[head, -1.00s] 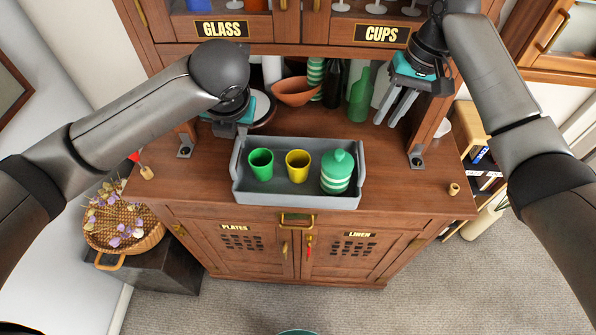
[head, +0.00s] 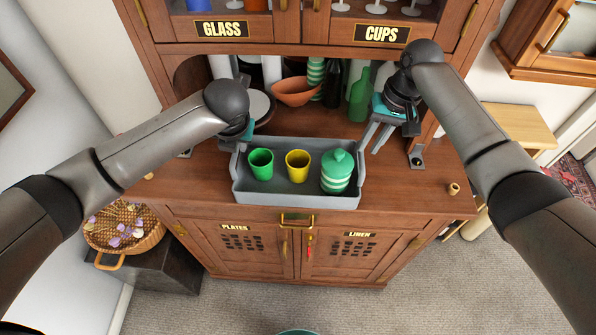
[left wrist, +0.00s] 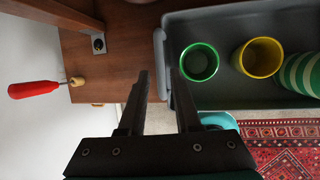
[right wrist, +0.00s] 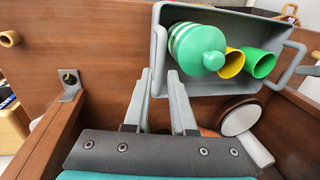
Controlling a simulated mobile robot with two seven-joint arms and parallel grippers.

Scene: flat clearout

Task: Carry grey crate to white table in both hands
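The grey crate (head: 298,196) stands on the wooden cabinet's worktop. It holds a green cup (head: 260,164), a yellow cup (head: 298,166) and a green striped lidded jar (head: 337,171). My left gripper (left wrist: 160,82) is open at the crate's left end, with the grey handle (left wrist: 160,60) in line with the gap between its fingers; the arm hides most of it in the head view. My right gripper (head: 372,138) is open just off the crate's right end. In the right wrist view, the handle there lies near its fingertips (right wrist: 158,78). No white table is in view.
Behind the crate stand an orange bowl (head: 295,91), a green bottle (head: 359,97) and a white plate (head: 261,106). A wicker basket (head: 125,228) is at the left. A small cork-like stub (head: 454,188) sits at the worktop's right.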

